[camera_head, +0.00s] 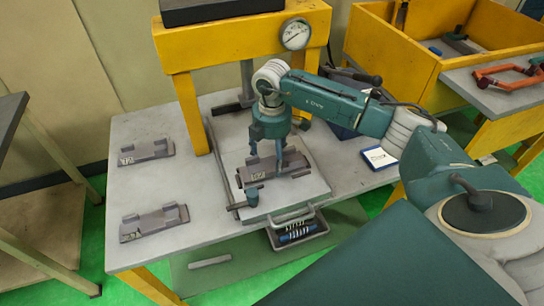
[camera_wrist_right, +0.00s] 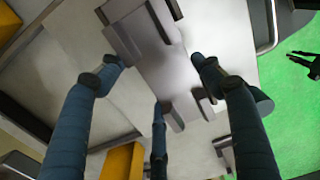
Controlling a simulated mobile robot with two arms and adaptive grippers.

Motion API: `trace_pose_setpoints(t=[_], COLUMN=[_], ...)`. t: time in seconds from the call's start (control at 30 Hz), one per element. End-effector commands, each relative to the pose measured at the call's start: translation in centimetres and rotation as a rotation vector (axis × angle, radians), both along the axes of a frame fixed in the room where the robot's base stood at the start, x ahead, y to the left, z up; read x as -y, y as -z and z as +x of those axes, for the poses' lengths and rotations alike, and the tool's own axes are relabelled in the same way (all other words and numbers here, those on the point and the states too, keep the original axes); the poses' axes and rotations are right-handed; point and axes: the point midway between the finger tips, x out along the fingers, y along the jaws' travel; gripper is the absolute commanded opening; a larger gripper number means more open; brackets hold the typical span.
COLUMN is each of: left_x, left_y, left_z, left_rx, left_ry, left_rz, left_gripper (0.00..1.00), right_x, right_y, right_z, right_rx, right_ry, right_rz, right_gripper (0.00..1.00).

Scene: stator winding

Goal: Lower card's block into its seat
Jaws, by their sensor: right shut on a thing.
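My right gripper (camera_head: 267,158) reaches down from above under the yellow press frame, its fingers around a grey metal block (camera_head: 253,176) with a pale label. The block lies level on or just above a light plate (camera_head: 305,186); I cannot tell whether it touches. In the right wrist view the same block (camera_wrist_right: 160,60) lies between the blue fingers, and its raised lugs show at both ends. The seat under the block is hidden. A small white and blue card (camera_head: 379,157) lies to the right of the plate. My left gripper does not show.
Two similar grey blocks lie at the left of the table, one behind (camera_head: 145,151) and one in front (camera_head: 153,223). The yellow press (camera_head: 182,58) with a gauge (camera_head: 296,34) stands close behind my arm. A tray (camera_head: 298,237) hangs at the front edge.

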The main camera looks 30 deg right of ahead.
Motion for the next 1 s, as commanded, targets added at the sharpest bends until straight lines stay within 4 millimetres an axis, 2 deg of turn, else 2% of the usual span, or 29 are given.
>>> trace_pose_setpoints(t=[0.53,1.0], left_x=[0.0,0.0], left_y=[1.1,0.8], left_z=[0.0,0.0], left_rx=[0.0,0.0], left_ry=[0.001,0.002], left_rz=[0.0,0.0], left_gripper=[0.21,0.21], right_x=[0.0,0.0], right_y=[1.6,1.6], right_z=[0.1,0.1], right_rx=[0.002,0.002], right_ry=[0.0,0.0], right_rz=[0.001,0.001], right_gripper=[0.19,0.19])
